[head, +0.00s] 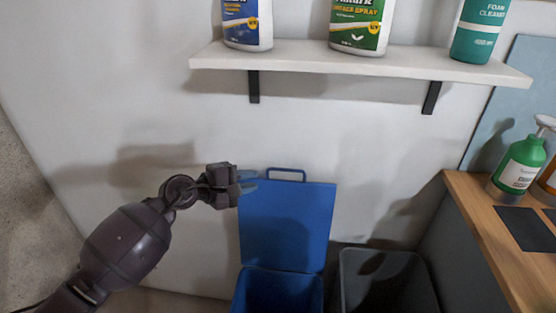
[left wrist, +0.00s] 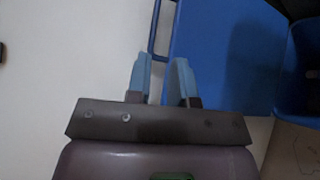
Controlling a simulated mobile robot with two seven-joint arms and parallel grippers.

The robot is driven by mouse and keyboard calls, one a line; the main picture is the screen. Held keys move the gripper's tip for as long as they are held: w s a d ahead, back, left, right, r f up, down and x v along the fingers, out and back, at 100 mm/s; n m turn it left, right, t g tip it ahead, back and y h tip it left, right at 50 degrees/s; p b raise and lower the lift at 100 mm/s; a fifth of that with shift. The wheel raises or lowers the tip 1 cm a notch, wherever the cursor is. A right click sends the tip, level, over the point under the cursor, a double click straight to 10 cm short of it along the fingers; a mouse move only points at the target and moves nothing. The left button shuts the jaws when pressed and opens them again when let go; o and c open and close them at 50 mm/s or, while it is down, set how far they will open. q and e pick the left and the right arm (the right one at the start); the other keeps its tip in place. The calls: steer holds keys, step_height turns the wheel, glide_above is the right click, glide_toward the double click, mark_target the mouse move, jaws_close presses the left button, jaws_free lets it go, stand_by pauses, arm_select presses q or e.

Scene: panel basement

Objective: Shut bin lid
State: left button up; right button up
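The blue bin (head: 277,291) stands on the floor against the wall. Its blue lid (head: 287,226) is open and stands upright, with a loop handle (head: 286,174) at its top edge. My left gripper (head: 248,181) is at the lid's upper left corner, near the handle. In the left wrist view the two pale blue fingers (left wrist: 161,78) are apart with nothing seen between them, and the lid (left wrist: 225,55) and handle (left wrist: 158,30) lie just beyond. Whether a finger touches the lid, I cannot tell. My right gripper is not in view.
A dark grey open bin (head: 387,280) stands to the right of the blue bin. A white shelf (head: 350,63) with several bottles hangs above. A wooden counter (head: 490,225) with a green pump bottle (head: 519,165) is at the right. The wall left of the lid is clear.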

mark_target(286, 171)
arm_select(q)
steer(key=shift+m, duration=0.4)
steer(key=x, duration=0.5)
steer(key=b+x, duration=0.1)
steer(key=x, duration=0.4)
steer(key=shift+w+a+r+b, duration=0.1)
steer(key=shift+w+a+b, duration=0.1)
steer(key=shift+w+b, duration=0.15)
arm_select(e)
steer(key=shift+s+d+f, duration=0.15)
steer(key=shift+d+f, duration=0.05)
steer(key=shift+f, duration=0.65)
arm_select(q)
steer(key=shift+w+d, duration=0.3)
steer(key=shift+d, duration=0.15)
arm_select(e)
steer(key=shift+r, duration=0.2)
arm_select(q)
steer(key=shift+c, duration=0.3)
jaws_close()
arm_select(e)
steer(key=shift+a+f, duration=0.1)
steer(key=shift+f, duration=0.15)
